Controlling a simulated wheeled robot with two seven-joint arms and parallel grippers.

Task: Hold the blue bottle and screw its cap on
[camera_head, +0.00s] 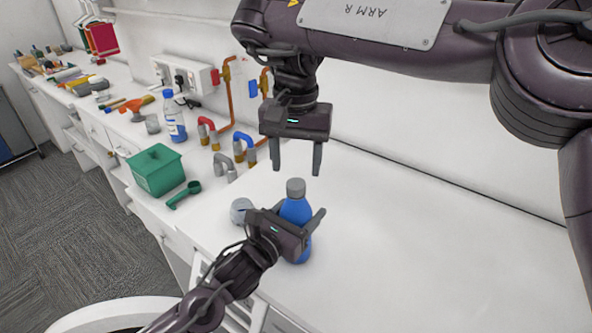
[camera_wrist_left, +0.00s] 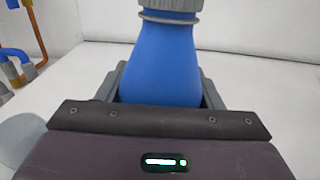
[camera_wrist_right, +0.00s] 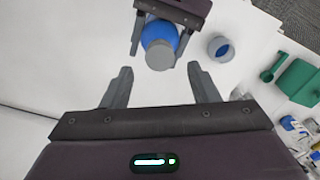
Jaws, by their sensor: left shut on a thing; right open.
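The blue bottle (camera_head: 296,212) stands upright on the white counter with a grey cap (camera_head: 296,187) on its neck. In the left wrist view the bottle (camera_wrist_left: 160,65) fills the middle, with the lower part of the cap (camera_wrist_left: 172,4) at the top edge. My left gripper (camera_head: 300,222) is shut around the bottle's body from the front left. My right gripper (camera_head: 296,172) is open and empty, pointing down just above the cap. In the right wrist view the cap (camera_wrist_right: 160,56) lies ahead, between and beyond the open fingers (camera_wrist_right: 160,82). How tightly the cap sits cannot be told.
A grey round piece (camera_head: 241,210) lies close left of the bottle. A green box (camera_head: 156,170), a green scoop (camera_head: 184,194), pipe bends (camera_head: 243,146) and a clear bottle with blue liquid (camera_head: 174,118) stand further left. The counter to the right (camera_head: 430,250) is clear.

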